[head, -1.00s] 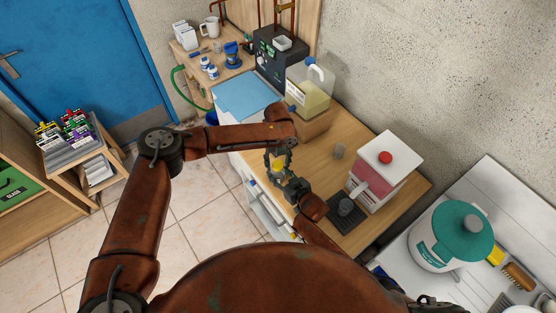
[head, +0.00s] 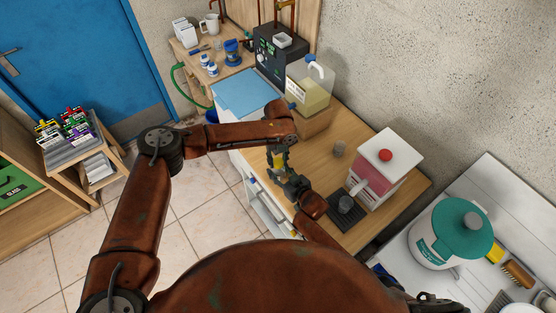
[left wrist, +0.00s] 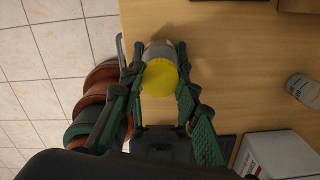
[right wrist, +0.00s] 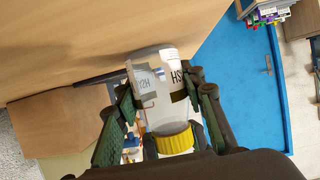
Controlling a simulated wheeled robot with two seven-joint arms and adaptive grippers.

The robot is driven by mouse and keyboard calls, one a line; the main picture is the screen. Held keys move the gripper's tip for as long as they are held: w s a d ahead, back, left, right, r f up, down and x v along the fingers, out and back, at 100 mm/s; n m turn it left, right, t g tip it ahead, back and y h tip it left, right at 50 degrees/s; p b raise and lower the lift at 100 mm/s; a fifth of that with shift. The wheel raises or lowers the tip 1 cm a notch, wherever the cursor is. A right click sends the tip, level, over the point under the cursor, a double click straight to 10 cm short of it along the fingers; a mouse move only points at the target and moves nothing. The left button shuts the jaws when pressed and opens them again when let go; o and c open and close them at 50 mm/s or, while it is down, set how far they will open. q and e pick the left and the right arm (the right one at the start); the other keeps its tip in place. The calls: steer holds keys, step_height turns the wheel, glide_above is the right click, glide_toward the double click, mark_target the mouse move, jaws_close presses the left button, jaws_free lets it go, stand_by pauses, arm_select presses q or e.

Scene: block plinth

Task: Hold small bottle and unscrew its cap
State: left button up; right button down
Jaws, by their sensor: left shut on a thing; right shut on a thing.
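The small bottle has a pale body with dark lettering, best seen in the right wrist view (right wrist: 164,112), and a yellow cap (right wrist: 170,139). The cap (left wrist: 160,78) also shows in the left wrist view, between the fingers, with a bit of body (left wrist: 158,48) beyond it. My left gripper (head: 279,160) comes down from above and is shut on the cap. My right gripper (head: 284,178) comes from the lower right and is shut on the bottle's body. In the head view the two grippers meet and hide most of the bottle.
A teal-lidded canister (head: 452,235) stands at the right.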

arm_select(q)
steer(key=n, duration=0.3)
steer(key=shift+n, duration=0.3)
steer(key=n, duration=1)
steer(key=shift+d+r, duration=0.1)
steer(key=n, duration=0.6)
steer(key=shift+n, duration=0.4)
steer(key=n, duration=0.4)
arm_select(e)
steer(key=shift+a, duration=0.1)
arm_select(q)
steer(key=n, duration=0.3)
steer(key=shift+r+n, duration=0.15)
steer(key=shift+n, duration=0.15)
steer(key=shift+r, duration=0.2)
steer(key=shift+r, duration=0.9)
